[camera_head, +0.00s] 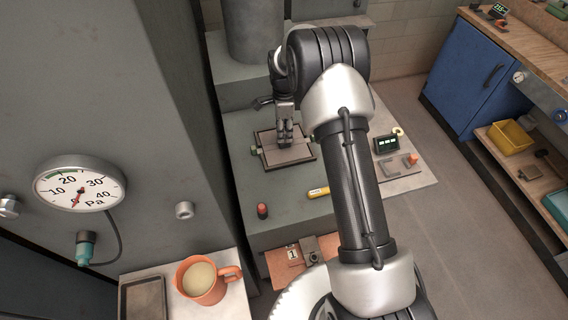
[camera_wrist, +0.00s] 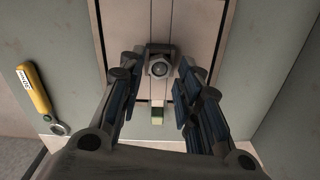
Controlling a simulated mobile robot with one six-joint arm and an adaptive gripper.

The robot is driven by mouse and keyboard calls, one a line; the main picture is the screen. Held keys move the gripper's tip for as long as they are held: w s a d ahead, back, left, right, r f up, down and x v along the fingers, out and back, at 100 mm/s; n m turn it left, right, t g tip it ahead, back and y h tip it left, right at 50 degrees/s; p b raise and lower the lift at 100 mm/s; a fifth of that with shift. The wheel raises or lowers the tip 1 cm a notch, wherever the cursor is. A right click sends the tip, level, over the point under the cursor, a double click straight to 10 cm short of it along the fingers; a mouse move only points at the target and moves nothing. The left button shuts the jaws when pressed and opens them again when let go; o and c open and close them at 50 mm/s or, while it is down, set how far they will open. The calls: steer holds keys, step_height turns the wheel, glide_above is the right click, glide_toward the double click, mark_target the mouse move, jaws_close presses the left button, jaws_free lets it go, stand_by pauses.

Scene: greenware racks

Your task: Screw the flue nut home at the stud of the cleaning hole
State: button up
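The cleaning hole's cover (camera_head: 297,153) is a square framed plate on the grey flue body, and it fills the middle of the wrist view (camera_wrist: 195,30). A grey metal piece with a round end, apparently the flue nut at the stud (camera_wrist: 159,68), sits on the plate's midline. My gripper (camera_wrist: 160,75) is over it with its fingers apart on either side, and a gap shows between each finger and the piece. In the head view my gripper (camera_head: 284,128) points down at the cover and hides the nut. I cannot tell how far the nut is threaded.
A yellow-handled ring tool (camera_wrist: 36,92) lies left of the cover; it also shows in the head view (camera_head: 318,192). A red-topped cylinder (camera_head: 262,210) stands near the front edge. A display box (camera_head: 386,144) is to the right. An orange mug (camera_head: 203,280) stands below the pressure gauge (camera_head: 80,188).

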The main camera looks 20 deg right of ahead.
step_height(320, 180, up, 6)
steer(key=p, duration=0.3)
steer(key=shift+f, duration=0.15)
stand_by(0.3)
steer(key=s+a+r+n+t+b, duration=0.1)
steer(key=s+r+n+b, duration=0.1)
steer(key=s+r+n, duration=0.55)
steer(key=s+a+r+n+t+b, duration=0.1)
steer(key=s+a+r+n, duration=0.15)
steer(key=s+r, duration=0.9)
steer(key=s+r+n+t+b, duration=0.1)
steer(key=s+n+t+b, duration=0.1)
steer(key=s+n, duration=0.8)
steer(key=s, duration=0.8)
steer(key=shift+s+a+t, duration=0.2)
steer(key=shift+s+t, duration=0.05)
steer(key=shift+t, duration=0.05)
